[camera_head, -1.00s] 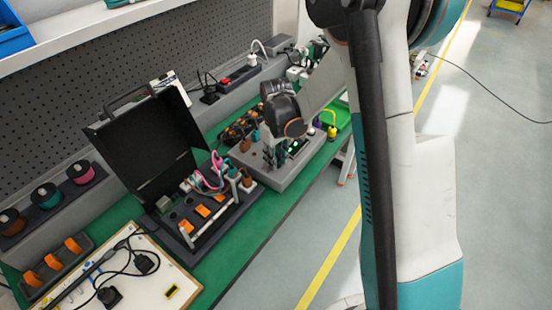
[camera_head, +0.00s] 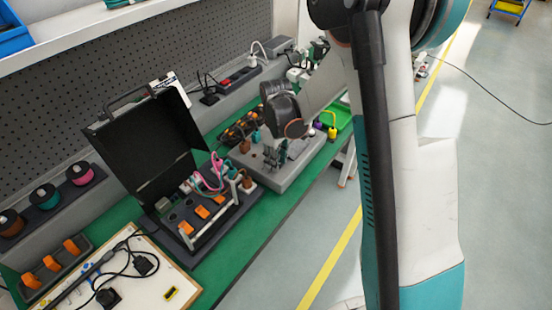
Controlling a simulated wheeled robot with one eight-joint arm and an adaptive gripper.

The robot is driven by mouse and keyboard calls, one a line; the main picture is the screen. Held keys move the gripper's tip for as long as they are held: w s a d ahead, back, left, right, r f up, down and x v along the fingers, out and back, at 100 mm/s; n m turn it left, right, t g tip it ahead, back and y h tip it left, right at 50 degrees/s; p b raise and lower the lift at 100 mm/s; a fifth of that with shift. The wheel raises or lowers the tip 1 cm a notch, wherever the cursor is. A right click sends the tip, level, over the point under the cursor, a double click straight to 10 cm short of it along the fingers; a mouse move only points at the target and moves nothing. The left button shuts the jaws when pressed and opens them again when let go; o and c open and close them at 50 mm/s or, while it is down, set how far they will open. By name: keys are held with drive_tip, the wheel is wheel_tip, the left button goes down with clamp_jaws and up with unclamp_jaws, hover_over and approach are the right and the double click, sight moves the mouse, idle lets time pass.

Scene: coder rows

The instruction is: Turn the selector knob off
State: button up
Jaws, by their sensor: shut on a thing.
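My gripper (camera_head: 276,156) points down at the top of a grey panel block (camera_head: 285,181) on the green bench. Its fingers are shut at the panel's surface. The selector knob cannot be made out in this view; the fingers and the dark wrist hide that part of the panel. What lies between the fingertips is too small and covered to see clearly. The knob's setting cannot be read.
An open black case (camera_head: 150,135) with cables and orange parts stands left of the panel. Brown and teal posts (camera_head: 245,146) rise at the panel's left edge. A green tray (camera_head: 343,117) and a yellow-based item (camera_head: 332,132) are at its right. The floor aisle is clear.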

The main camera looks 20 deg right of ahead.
drive_tip(key=o, duration=1.1)
wheel_tip(320, 180, up, 12)
drive_tip(key=s+r+m+t, duration=0.3)
drive_tip(key=s+r, duration=0.7)
drive_tip(key=s, duration=0.1)
drive_tip(key=s+m+t, duration=0.1)
drive_tip(key=s, duration=0.3)
drive_tip(key=s+m+t, duration=0.1)
drive_tip(key=s+m, duration=0.1)
drive_tip(key=s, duration=0.2)
drive_tip(key=s+m+t, duration=0.1)
drive_tip(key=s+t, duration=0.1)
drive_tip(key=s, duration=0.2)
drive_tip(key=shift+r, duration=0.15)
